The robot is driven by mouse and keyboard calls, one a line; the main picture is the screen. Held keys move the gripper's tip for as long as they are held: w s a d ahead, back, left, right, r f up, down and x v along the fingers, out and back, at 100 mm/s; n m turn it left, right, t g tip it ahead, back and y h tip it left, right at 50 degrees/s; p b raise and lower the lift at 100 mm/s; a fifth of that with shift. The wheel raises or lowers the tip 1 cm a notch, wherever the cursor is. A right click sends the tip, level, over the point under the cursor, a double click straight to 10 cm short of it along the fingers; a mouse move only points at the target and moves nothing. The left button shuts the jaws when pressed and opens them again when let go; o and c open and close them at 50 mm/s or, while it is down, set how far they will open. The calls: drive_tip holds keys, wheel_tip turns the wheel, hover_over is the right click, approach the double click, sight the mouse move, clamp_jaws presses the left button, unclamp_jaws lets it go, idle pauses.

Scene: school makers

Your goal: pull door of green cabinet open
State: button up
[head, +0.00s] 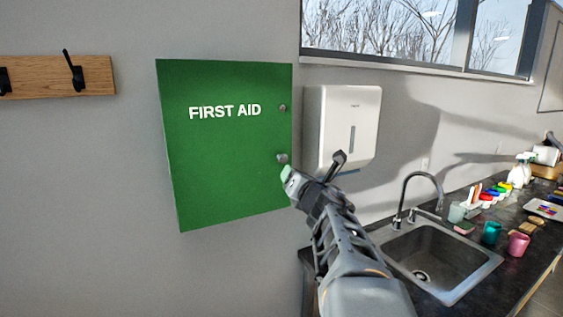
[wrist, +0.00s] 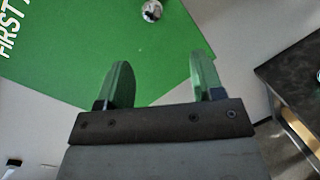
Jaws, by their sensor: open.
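The green first aid cabinet (head: 222,150) hangs on the wall left of centre in the head view, its door shut. A small round silver knob (head: 282,158) sits near the door's right edge, with a smaller round fitting (head: 282,108) above it. My gripper (head: 314,167) is open and empty, just right of and slightly below the knob in the head view. In the wrist view, the two fingertips (wrist: 161,78) stand apart before the green door (wrist: 80,45). The knob (wrist: 151,10) shows beyond them at the top, apart from both fingers.
A white paper towel dispenser (head: 343,118) is on the wall right of the cabinet, close behind my gripper in the head view. A dark counter with a sink (head: 440,262), faucet (head: 412,195) and cups (head: 491,233) lies at the right. A coat rack (head: 40,77) is at the left. The wall below the cabinet is clear.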

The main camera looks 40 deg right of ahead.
sight(284, 159)
drive_tip(key=w+d+n+y+p, duration=0.1)
drive_tip(key=w+n, duration=0.2)
drive_tip(key=w, duration=0.1)
drive_tip(key=w+d+r+n+y+p, duration=0.1)
drive_tip(key=w+n, duration=0.3)
drive_tip(key=w+d+n+y+p, duration=0.1)
drive_tip(key=w+n, duration=0.2)
drive_tip(key=w, duration=0.1)
drive_tip(key=shift+w+d+r+n+t+y, duration=0.15)
drive_tip(key=shift+d+r+n+t+y, duration=0.15)
drive_tip(key=shift+d+n+t, duration=0.1)
drive_tip(key=shift+c, duration=0.2)
clamp_jaws()
